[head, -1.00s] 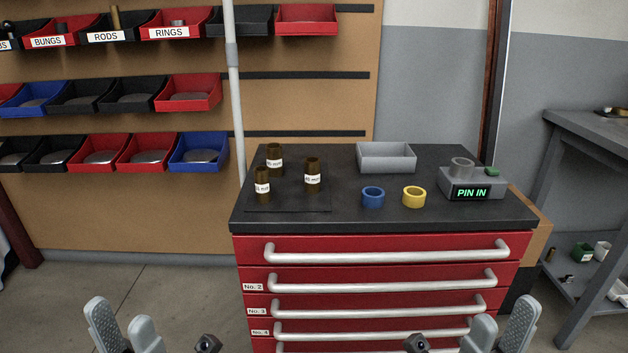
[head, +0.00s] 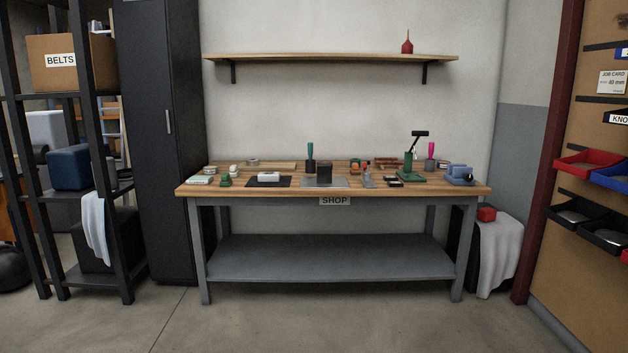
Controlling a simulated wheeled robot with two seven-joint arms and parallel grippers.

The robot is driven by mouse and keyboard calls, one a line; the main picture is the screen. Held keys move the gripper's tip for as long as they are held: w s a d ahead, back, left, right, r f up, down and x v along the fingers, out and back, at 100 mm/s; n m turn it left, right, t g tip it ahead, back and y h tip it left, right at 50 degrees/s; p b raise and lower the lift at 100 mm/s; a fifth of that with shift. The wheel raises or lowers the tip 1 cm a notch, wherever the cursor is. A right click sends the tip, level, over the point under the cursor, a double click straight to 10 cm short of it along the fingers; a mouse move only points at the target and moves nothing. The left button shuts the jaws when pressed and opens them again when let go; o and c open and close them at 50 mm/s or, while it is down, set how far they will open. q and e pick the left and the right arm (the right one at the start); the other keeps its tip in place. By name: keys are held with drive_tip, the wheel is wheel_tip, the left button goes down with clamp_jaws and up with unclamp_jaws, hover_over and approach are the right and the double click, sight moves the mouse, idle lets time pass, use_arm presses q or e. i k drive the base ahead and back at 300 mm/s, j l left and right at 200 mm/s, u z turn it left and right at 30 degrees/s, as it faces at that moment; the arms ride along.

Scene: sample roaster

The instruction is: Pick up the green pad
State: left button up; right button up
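I cannot pick out the green pad for certain from this distance. Small green items lie on the wooden workbench (head: 330,190). A flat pale green and white piece (head: 200,180) is at its left front corner. A small darker green item (head: 225,181) sits just right of that piece. A green arbor press (head: 410,177) with a black lever stands toward the right end. Neither of my grippers is in view.
Open concrete floor lies before the bench. A tall black cabinet (head: 160,140) and a shelf rack with a BELTS box (head: 68,62) stand left. A draped cloth (head: 498,250) and bin board (head: 580,240) are right. A wall shelf (head: 330,58) hangs above.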

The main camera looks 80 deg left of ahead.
sight(226, 182)
drive_tip(key=u, duration=3.2)
